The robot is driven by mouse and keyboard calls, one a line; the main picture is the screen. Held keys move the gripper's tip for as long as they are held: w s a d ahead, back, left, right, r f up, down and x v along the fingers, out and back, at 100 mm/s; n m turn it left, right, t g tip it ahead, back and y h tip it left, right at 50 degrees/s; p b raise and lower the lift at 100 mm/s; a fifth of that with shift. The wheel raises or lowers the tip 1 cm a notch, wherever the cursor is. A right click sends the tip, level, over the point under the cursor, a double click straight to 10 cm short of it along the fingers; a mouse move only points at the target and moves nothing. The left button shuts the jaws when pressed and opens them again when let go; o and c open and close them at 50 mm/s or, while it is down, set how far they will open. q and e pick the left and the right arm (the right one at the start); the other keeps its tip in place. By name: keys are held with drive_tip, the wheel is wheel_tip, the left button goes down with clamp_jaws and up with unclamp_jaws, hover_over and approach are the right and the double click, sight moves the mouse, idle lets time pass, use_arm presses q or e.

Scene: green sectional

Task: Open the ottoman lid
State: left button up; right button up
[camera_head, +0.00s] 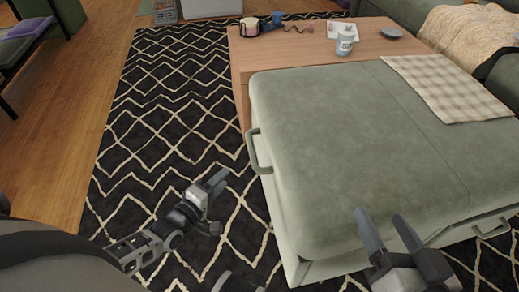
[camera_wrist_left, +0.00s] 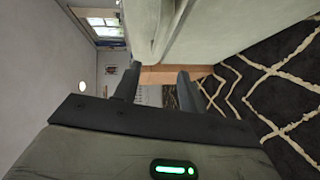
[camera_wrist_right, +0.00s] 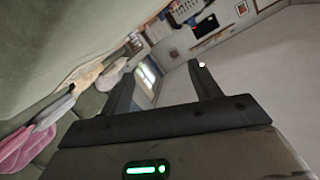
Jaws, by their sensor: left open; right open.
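The green ottoman (camera_head: 340,150) stands at the right in the head view, its padded lid lying flat and closed. One handle (camera_head: 256,152) is on its left side and another (camera_head: 491,229) is at its front right edge. My left gripper (camera_head: 217,186) is open and empty over the rug, left of the ottoman and apart from the left handle. The left wrist view shows the ottoman's side (camera_wrist_left: 220,35) close by. My right gripper (camera_head: 385,228) is open and empty over the ottoman's front edge. The right wrist view shows a green surface (camera_wrist_right: 50,40) beside its fingers.
A checked cloth (camera_head: 447,86) lies on the ottoman's far right. Behind stands a wooden table (camera_head: 290,50) with a white cup (camera_head: 344,45), a small plate (camera_head: 391,33) and other items. A green sofa (camera_head: 415,12) is at the back right. The patterned rug (camera_head: 165,110) is clear at the left.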

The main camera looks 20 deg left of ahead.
use_arm(q)
drive_tip(key=b, duration=0.3)
approach(252, 149)
drive_tip(key=w+f, duration=0.2)
drive_tip(key=w+b, duration=0.1)
drive_tip(key=w, duration=0.1)
drive_tip(key=w+b, duration=0.1)
drive_tip(key=w, duration=0.1)
drive_tip(key=w+d+b, duration=0.1)
drive_tip(key=w, duration=0.2)
drive_tip(key=shift+f, duration=0.35)
drive_tip(key=shift+w, duration=0.45)
use_arm(e)
wheel_tip(252, 149, up, 7)
drive_tip(key=w+n+t+y, duration=0.2)
drive_tip(key=t+y, duration=0.1)
drive_tip(key=t, duration=0.1)
drive_tip(key=shift+d+f+n+t, duration=0.15)
drive_tip(key=shift+n+t, duration=0.15)
drive_tip(key=shift+n, duration=0.1)
use_arm(q)
drive_tip(key=shift+r, duration=0.1)
clamp_jaws()
use_arm(e)
drive_tip(key=shift+w, duration=0.1)
